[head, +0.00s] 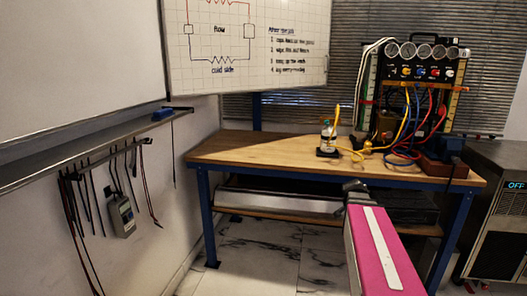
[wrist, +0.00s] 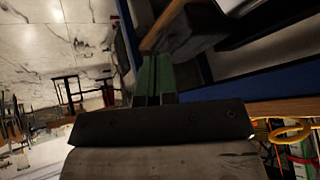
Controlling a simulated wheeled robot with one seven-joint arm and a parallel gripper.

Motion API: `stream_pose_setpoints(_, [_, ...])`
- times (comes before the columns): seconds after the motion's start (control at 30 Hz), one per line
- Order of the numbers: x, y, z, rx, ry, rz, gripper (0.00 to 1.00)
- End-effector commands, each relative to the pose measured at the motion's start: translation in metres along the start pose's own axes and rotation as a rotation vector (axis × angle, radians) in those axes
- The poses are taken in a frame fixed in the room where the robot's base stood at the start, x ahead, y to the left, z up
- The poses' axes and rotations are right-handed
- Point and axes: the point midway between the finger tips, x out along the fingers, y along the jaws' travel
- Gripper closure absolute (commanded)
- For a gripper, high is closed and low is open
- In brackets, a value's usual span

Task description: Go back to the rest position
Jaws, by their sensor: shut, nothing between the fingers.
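My arm, magenta with a white strip, reaches from the bottom right of the head view toward the workbench (head: 250,148). Its dark far end shows in front of the bench's front edge, but the fingers cannot be made out there. In the wrist view my gripper (wrist: 153,76) shows two green fingers side by side, shut with nothing between them. The gauge rig (head: 415,75), with several round dials and coloured hoses, stands at the back right of the bench. A small bottle (head: 327,135) with a yellow hose stands left of it.
The bench has blue legs and a lower shelf (head: 275,203) with long items on it. A wall rail (head: 70,158) with hanging leads and a meter (head: 122,216) is at the left. A metal cabinet (head: 495,215) stands at the right. Marble floor (head: 260,265) is clear in front.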

Motion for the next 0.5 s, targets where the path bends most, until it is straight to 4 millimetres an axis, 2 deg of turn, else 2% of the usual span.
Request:
stream_pose_setpoints(0.03, [-0.002, 0.002, 0.033, -0.101, -0.061, 0.005, 1.0])
stream_pose_setpoints(0.3, [-0.02, 0.015, 0.18, -0.666, -0.385, -0.051, 1.0])
stream_pose_setpoints(0.4, [-0.03, 0.023, 0.224, -0.85, -0.49, -0.1, 1.0])
stream_pose_setpoints(0.5, [-0.04, 0.03, 0.256, -0.988, -0.568, -0.15, 1.0])
